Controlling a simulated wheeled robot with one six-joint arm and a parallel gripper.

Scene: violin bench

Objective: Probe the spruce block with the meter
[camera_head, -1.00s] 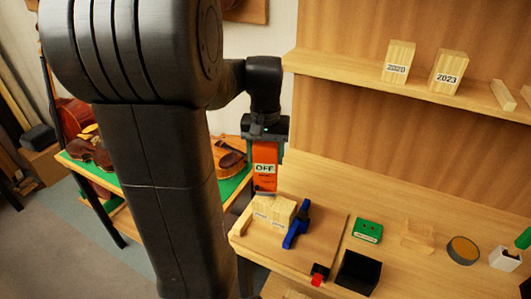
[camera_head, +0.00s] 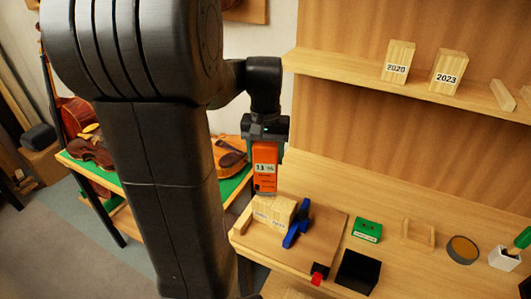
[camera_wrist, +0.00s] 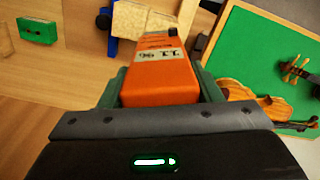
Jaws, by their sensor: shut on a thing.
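My gripper (camera_head: 265,143) is shut on the orange meter (camera_head: 265,179) and holds it upright, its lower end just above the back of the pale spruce block (camera_head: 272,211). The meter's display shows a percentage that looks like 11. In the wrist view the meter (camera_wrist: 160,75) sits between the green fingers, and the block (camera_wrist: 143,20) lies beyond its far end. Whether the meter's tip touches the block I cannot tell. The block lies on a wooden board (camera_head: 325,235) with a blue clamp (camera_head: 297,227) against its right side.
Blocks marked 2020 (camera_head: 398,61) and 2023 (camera_head: 448,72) stand on the shelf above. Violins lie on a green-topped table at left.

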